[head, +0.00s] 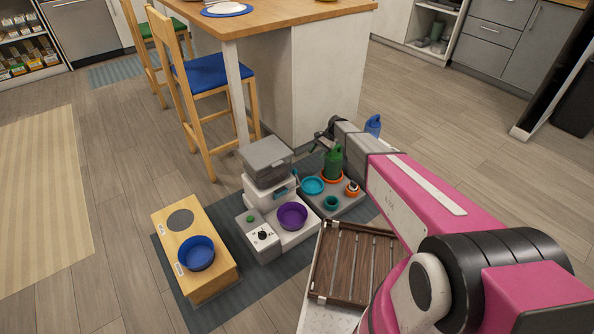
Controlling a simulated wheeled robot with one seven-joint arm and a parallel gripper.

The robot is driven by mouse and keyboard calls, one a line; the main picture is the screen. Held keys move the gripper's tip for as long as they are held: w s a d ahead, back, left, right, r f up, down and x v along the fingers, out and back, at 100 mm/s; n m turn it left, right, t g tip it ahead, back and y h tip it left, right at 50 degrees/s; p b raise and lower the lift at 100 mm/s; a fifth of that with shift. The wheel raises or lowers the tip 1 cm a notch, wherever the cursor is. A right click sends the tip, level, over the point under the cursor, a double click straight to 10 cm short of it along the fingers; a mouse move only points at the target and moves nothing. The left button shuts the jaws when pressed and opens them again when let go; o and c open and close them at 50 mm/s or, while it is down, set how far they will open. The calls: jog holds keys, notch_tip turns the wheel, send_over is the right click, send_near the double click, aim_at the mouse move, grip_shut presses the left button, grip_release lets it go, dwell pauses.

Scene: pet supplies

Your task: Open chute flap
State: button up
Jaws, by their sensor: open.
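A white and grey feeder (253,192) with a grey box-shaped top stands on the dark mat. A small teal part (285,189) on its right side, above the purple bowl, looks like the chute flap. It is small here, and I cannot tell whether it is open or shut. The purple bowl (292,215) sits on the feeder's base below it. My gripper (318,146) is open and empty, up and to the right of the feeder, near the green bottle-like container. It appears apart from the flap. My arm reaches in from the right.
A grey tray (345,207) holds a green container (333,162), teal bowls and a small orange-and-white item. A wooden stand (215,285) with a blue bowl (196,252) is at left. A slatted wooden tray (350,263) lies in front. The counter (300,90) and chairs are behind.

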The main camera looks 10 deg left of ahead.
jog(key=shift+g, duration=0.3)
jog(key=s+a+f, duration=0.1)
jog(key=a+f, duration=0.2)
jog(key=s+a+f, duration=0.1)
jog(key=a+f, duration=0.2)
jog(key=s+a+f, duration=0.2)
jog(key=a+f, duration=0.1)
jog(key=shift+a+f, duration=0.25)
jog(key=shift+f, duration=0.1)
grip_shut()
